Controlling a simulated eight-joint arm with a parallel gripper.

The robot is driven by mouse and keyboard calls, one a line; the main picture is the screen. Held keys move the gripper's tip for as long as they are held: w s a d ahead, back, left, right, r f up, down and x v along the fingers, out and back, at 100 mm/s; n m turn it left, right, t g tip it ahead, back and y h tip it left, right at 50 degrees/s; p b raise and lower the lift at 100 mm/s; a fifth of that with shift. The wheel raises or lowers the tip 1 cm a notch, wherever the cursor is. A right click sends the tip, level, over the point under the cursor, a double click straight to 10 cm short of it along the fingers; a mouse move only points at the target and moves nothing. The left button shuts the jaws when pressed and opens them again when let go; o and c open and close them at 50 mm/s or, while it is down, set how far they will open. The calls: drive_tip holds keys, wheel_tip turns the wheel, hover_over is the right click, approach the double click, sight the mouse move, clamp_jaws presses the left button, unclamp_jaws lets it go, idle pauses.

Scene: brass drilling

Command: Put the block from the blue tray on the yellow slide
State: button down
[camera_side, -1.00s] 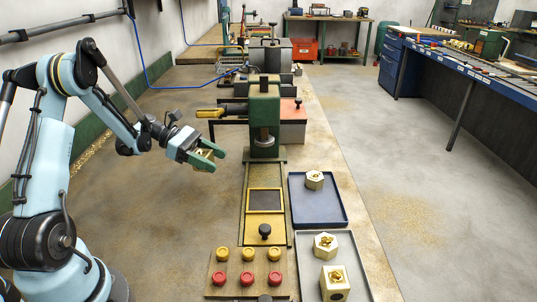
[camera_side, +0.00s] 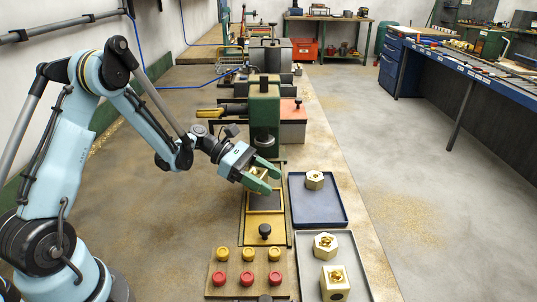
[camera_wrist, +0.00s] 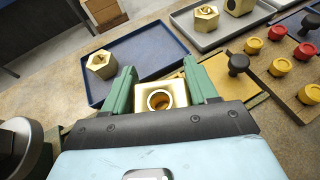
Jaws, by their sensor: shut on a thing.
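My gripper (camera_side: 268,180) is shut on a square brass block and holds it above the far end of the yellow slide. The held block shows between the green fingers in the wrist view (camera_wrist: 161,96), with a round hole in its face. The yellow slide (camera_side: 266,213) is a yellow frame around a dark pad, partly hidden by the fingers. The blue tray (camera_side: 322,218) lies just right of the slide. It holds a hexagonal brass block (camera_side: 314,178), also seen in the wrist view (camera_wrist: 102,64).
A green drill press (camera_side: 264,112) stands just behind the slide. A black knob (camera_side: 265,231) is at the slide's front. A board (camera_side: 235,283) with yellow and red buttons lies in front. A grey tray (camera_side: 312,293) with two brass blocks is at front right.

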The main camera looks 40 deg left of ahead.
sight(274, 203)
drive_tip(key=shift+w+d, duration=0.2)
drive_tip(key=shift+d, duration=0.3)
drive_tip(key=shift+w+d, duration=0.2)
drive_tip(key=shift+d, duration=0.3)
drive_tip(key=shift+w+d+f, duration=0.1)
drive_tip(key=shift+f, duration=1.65)
drive_tip(key=shift+c, duration=1.6)
unclamp_jaws()
drive_tip(key=shift+f, duration=0.15)
